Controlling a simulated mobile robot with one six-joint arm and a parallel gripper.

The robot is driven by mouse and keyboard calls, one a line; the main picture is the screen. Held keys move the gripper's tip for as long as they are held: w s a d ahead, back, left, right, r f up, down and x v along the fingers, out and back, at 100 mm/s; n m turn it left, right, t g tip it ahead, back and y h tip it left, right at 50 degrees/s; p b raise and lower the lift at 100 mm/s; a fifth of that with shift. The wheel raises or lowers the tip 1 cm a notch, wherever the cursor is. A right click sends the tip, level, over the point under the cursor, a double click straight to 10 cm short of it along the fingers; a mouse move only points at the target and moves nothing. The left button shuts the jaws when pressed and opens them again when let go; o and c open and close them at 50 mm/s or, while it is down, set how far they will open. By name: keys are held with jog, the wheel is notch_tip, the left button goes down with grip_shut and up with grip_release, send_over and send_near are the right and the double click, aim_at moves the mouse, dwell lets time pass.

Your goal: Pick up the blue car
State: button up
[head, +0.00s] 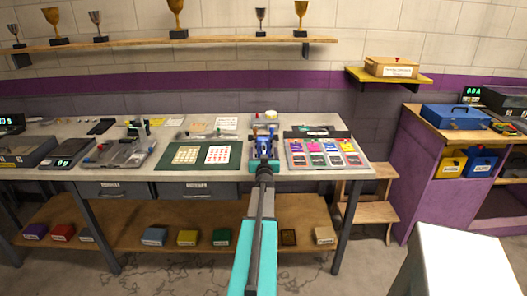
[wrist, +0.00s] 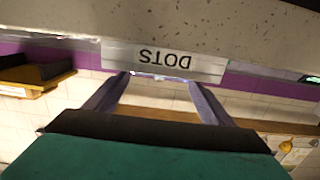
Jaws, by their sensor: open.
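My gripper (head: 264,138) reaches out over the worktable, just left of a tray of coloured cards. In the wrist view my gripper (wrist: 158,80) is open, its two grey-blue fingers spread apart with no object seen held between them. Blue parts show around the gripper's end in the head view, but I cannot tell whether any of them is a blue car. No car can be made out in the wrist view. A pale strip lettered "DOTS" (wrist: 165,57) appears upside down just beyond the fingertips.
The worktable (head: 120,178) carries a green mat (head: 177,159), the card tray (head: 327,165) and several small tools at left. A wooden step stool (head: 370,212) stands right of it. A blue toolbox (head: 452,117) sits on the right cabinet. Trophies line the wall shelf (head: 215,42).

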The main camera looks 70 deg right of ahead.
aim_at(264, 150)
jog(key=shift+d, duration=0.15)
jog(key=shift+p+x, duration=0.75)
jog(key=shift+x, duration=1.7)
jog(key=shift+s, duration=0.1)
jog(key=c, duration=1.4)
